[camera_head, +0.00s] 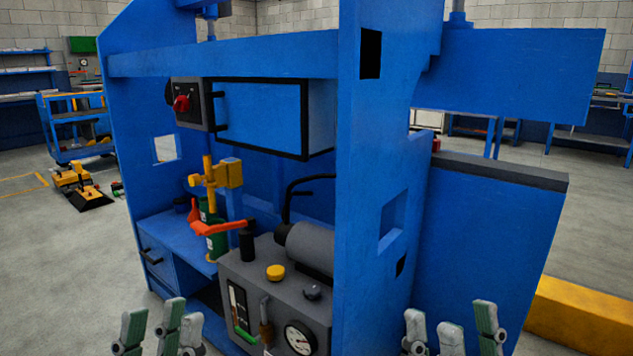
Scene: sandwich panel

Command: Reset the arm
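My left gripper (165,327) is at the bottom edge, left of the grey control box. Its fingers point up and stand apart, with nothing between them. My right gripper (452,330) is at the bottom edge, right of the blue upright. Its fingers also point up and stand apart, and it is empty. Both are low in the view and their lower parts are cut off by the frame edge. Most of my arms is out of view.
A large blue workstation (225,57) fills the middle. A yellow beam (580,312) lies right.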

